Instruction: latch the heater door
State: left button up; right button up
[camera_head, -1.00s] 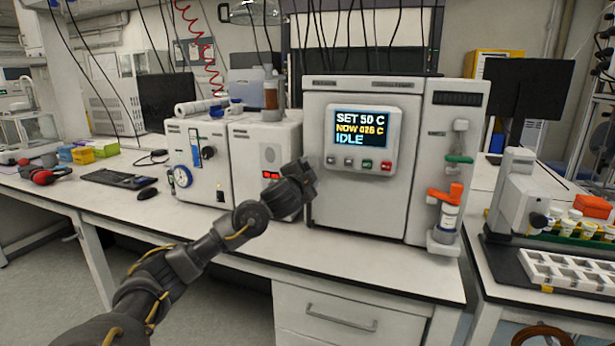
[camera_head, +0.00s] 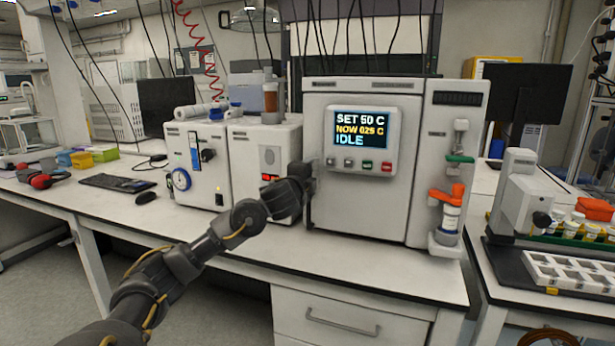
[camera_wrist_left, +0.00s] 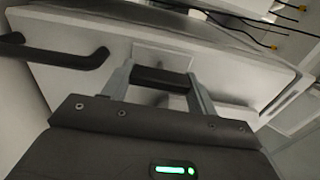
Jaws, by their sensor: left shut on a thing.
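The heater (camera_head: 357,205) is the large white box with a screen reading SET 50 C, NOW 025 C, IDLE. Its front looks flush with the body, with no visible gap. My left gripper (camera_head: 306,178) is at the front's left edge and hides part of it. In the left wrist view my left gripper (camera_wrist_left: 160,80) has its two grey fingers at the ends of a short dark bar (camera_wrist_left: 160,77), which looks like the latch, against a white panel. A black handle (camera_wrist_left: 55,52) shows to its left. My right gripper is not in view.
A white unit with a gauge (camera_head: 197,165) and another white unit (camera_head: 268,150) stand close on the left. A column with an orange-clamped vial (camera_head: 449,212) stands at the right. The bench front (camera_head: 380,270) is clear.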

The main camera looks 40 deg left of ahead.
pick_arm(q)
jog(key=o, duration=1)
jog(key=v, duration=1)
jog(key=shift+s, duration=0.35)
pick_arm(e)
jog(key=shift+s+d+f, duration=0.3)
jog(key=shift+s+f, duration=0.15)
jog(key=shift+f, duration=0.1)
pick_arm(q)
jog(key=shift+d, duration=0.15)
